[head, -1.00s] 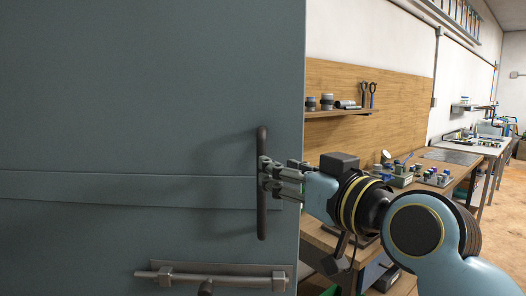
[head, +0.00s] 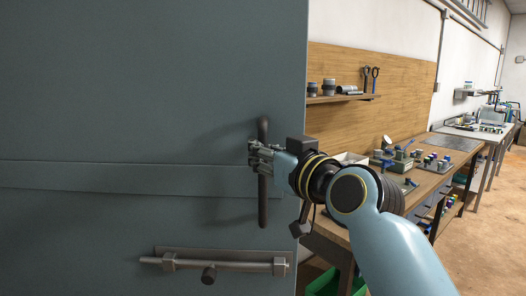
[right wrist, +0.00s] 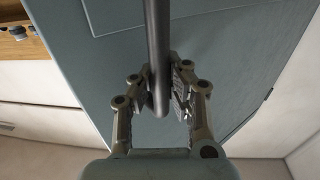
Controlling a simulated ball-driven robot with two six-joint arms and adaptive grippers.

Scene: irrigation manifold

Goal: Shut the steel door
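The steel door (head: 130,100) is a blue-grey panel that fills the left of the head view. It also shows in the right wrist view (right wrist: 100,60). Its dark vertical bar handle (head: 263,205) is near its right edge. My right gripper (head: 258,158) is at the upper part of the handle. In the right wrist view, the gripper (right wrist: 160,82) has its two fingers closed against both sides of the handle (right wrist: 158,40). A sliding bolt (head: 225,264) with a knob is mounted below the handle. The door frame is not clearly visible. My left gripper is out of view.
Right of the door, a wooden workbench (head: 425,183) carries valves and fittings. A shelf (head: 342,98) with cans and tools hangs on a wooden backboard (head: 410,85). A green bin (head: 325,283) is under the bench. Brown floor (head: 490,235) is open at the right.

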